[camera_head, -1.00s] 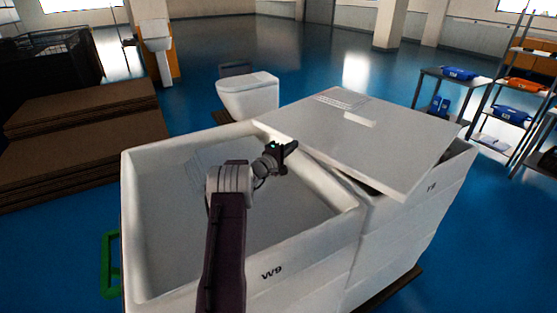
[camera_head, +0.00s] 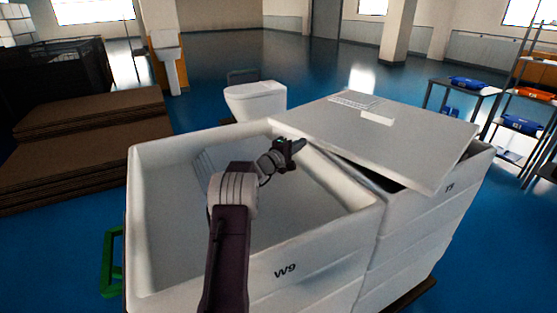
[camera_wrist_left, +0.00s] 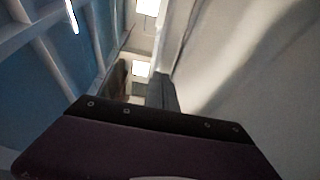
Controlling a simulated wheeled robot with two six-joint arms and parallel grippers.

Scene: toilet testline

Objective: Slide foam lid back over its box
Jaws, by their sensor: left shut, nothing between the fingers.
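The foam lid (camera_head: 370,138) is a flat white slab with a small raised block on top. It lies askew over the right-hand white box (camera_head: 418,210), and a dark gap shows under its front right edge. The open white box marked W9 (camera_head: 345,252) stands to its left, touching or very close. My left gripper (camera_head: 297,147) is shut and empty, over the W9 box's right wall, close to the lid's left edge; I cannot tell whether it touches. The left wrist view shows a pale wall close on the right. My right gripper is not in view.
A white toilet (camera_head: 256,100) stands behind the boxes. Stacked brown boards (camera_head: 85,125) lie at the left. A rack with blue bins (camera_head: 522,124) stands at the right. Blue floor (camera_head: 220,60) is open at the back.

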